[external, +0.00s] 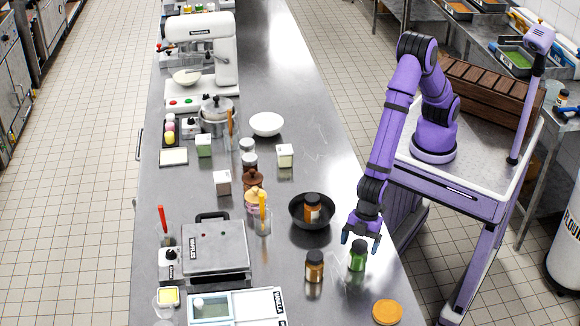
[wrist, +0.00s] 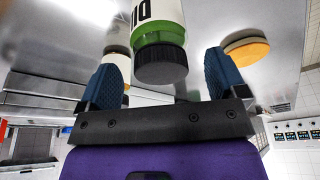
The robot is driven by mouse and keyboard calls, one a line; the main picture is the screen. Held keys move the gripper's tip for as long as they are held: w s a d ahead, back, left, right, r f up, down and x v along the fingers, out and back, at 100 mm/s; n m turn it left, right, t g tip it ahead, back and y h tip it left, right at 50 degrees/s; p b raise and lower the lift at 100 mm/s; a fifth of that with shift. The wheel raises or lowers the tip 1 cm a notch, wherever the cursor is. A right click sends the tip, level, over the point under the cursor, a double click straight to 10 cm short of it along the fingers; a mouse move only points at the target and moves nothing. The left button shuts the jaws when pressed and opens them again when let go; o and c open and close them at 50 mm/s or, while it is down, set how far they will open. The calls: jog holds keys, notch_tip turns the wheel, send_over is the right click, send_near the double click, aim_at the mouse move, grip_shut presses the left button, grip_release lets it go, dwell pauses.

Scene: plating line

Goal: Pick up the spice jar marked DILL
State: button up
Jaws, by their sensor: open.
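A spice jar with green contents and a black lid (external: 357,256) stands upright near the counter's right edge. In the wrist view the jar (wrist: 158,32) shows a green band, a black lid and a white label with dark letters, partly cut off; they look like the start of DILL. My gripper (external: 361,241) is open, low over the jar. In the wrist view my gripper's blue fingers (wrist: 163,78) flank the lid on both sides, with gaps; I see no contact.
An amber jar with a black lid (external: 314,266) stands close to the left. An orange disc (external: 387,312) lies in front right. A press grill (external: 215,247) stands farther left. Bare counter (external: 345,300) is in front.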

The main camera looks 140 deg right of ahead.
jog(key=x, duration=0.3)
jog(key=shift+s+f, duration=0.1)
jog(key=shift+f, duration=0.2)
jog(key=shift+c, duration=0.5)
jog(key=c, duration=1.1)
jog(key=shift+o, duration=0.2)
jog(key=shift+r, duration=0.15)
